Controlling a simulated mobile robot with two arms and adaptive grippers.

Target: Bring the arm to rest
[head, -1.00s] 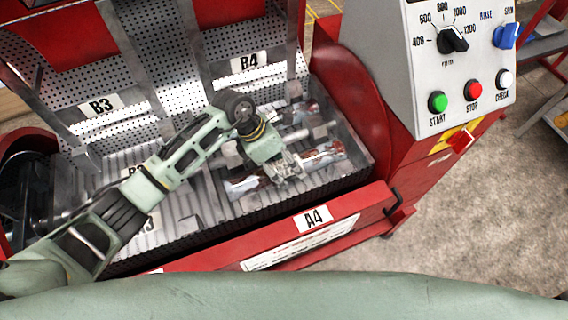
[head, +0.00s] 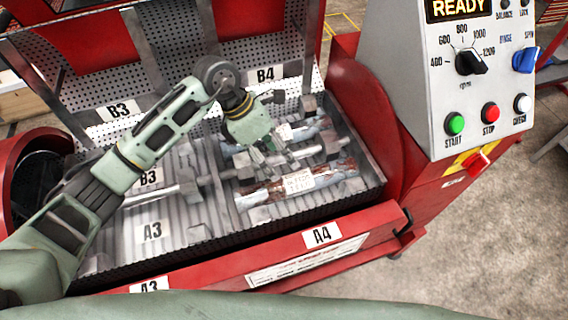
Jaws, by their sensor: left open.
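My left arm comes in from the left and reaches over the open metal trough of the red machine (head: 365,240). My left gripper (head: 278,166) is open, with its fingers pointing down above the compartment between the A4 and B4 labels. A rolled rug (head: 335,176) with a white tag lies in the compartment, just below and right of the fingers. A second roll (head: 306,130) lies behind it, partly hidden by the gripper. I see no contact with the rolls for certain. My right gripper is not in view.
The control panel (head: 470,100) stands at the right, its display reading READY. The raised perforated lid (head: 185,65) stands behind the trough. The A3/B3 compartment (head: 160,215) at the left holds no roll that I can see. Grey floor (head: 490,240) is clear at the right.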

